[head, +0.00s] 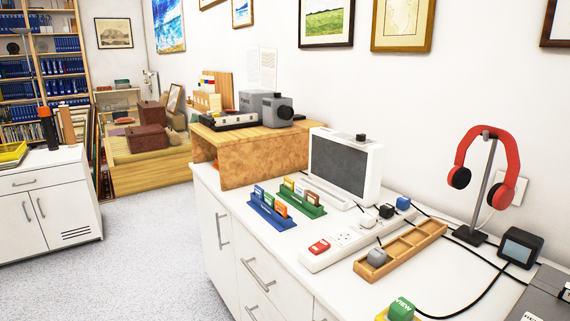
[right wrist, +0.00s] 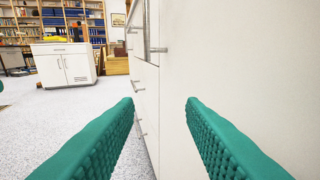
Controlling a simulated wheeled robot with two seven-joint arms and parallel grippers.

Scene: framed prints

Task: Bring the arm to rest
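My right gripper (right wrist: 160,102) shows in the right wrist view as two green, textured fingers set wide apart. It is open, with nothing between the fingers. It is beside the white cabinet front (right wrist: 225,60), low in front of the drawers and their handles. Neither of my arms shows in the head view. My left gripper cannot be made out; only a small green bit shows at the left edge of the right wrist view, and I cannot tell what it is.
The white counter (head: 330,285) carries a power strip (head: 345,240), a wooden tray (head: 410,243), a red headphone set on a stand (head: 487,180), a small monitor (head: 342,165) and card racks. Grey floor (head: 150,250) is open between it and another white cabinet (head: 50,205).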

